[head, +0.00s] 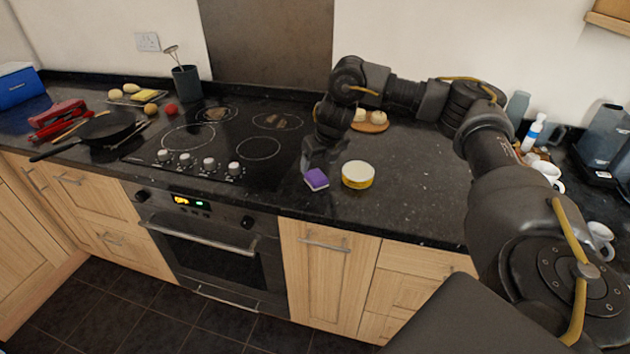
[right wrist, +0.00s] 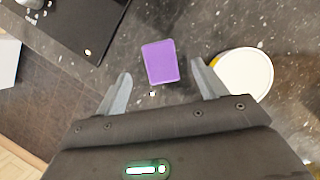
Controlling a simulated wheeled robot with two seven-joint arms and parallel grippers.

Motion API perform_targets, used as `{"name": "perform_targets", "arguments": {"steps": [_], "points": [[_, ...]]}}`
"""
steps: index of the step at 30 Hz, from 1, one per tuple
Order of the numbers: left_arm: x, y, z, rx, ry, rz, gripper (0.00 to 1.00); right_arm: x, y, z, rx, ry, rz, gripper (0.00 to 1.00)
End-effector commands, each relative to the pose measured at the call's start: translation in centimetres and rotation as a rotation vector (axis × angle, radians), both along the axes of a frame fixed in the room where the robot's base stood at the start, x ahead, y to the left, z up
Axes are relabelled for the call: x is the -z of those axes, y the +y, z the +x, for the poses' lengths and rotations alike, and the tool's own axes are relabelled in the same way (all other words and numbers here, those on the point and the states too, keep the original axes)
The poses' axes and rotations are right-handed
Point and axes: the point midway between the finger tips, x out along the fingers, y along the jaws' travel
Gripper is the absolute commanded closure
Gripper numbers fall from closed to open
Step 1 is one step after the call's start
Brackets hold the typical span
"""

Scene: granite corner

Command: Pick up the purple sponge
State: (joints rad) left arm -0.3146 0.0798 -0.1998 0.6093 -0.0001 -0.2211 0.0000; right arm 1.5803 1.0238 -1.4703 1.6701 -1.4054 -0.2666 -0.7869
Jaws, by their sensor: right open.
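The purple sponge (head: 316,179) lies on the dark granite counter, right of the hob and near the counter's front edge. A pale layer shows along its lower edge in the head view. My right gripper (head: 318,165) is above and just behind it. In the right wrist view the purple sponge (right wrist: 160,62) lies ahead of the gap between the two fingers of my right gripper (right wrist: 163,88). The fingers are apart with nothing between them. My left gripper is not in view.
A round tin with a white lid and yellow side (head: 358,174) stands close to the right of the sponge; the right finger is near it in the wrist view (right wrist: 245,74). The hob (head: 215,140) is at left. Free counter (head: 420,200) lies to the right.

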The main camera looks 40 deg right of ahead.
Motion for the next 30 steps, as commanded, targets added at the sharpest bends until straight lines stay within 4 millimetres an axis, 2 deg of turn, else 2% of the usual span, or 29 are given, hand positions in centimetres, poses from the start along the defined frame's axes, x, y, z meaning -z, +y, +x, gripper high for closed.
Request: {"name": "perform_targets", "arguments": {"steps": [9, 15, 19, 28, 30], "points": [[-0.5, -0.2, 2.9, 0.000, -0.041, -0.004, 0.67, 1.2, -0.3, 0.4, 0.004, 0.000, -0.001, 0.29], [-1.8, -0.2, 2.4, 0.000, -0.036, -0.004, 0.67, 3.8, -0.2, 1.3, 0.006, 0.002, -0.001, 0.29], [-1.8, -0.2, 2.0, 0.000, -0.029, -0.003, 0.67, 5.3, -0.3, 1.8, 0.006, 0.001, -0.001, 0.29], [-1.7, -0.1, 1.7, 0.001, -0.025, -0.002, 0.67, 5.7, -0.4, 2.0, 0.005, -0.002, 0.000, 0.29], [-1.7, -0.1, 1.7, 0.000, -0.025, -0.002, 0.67, 5.7, -0.4, 2.0, 0.004, -0.002, -0.001, 0.38]]}}
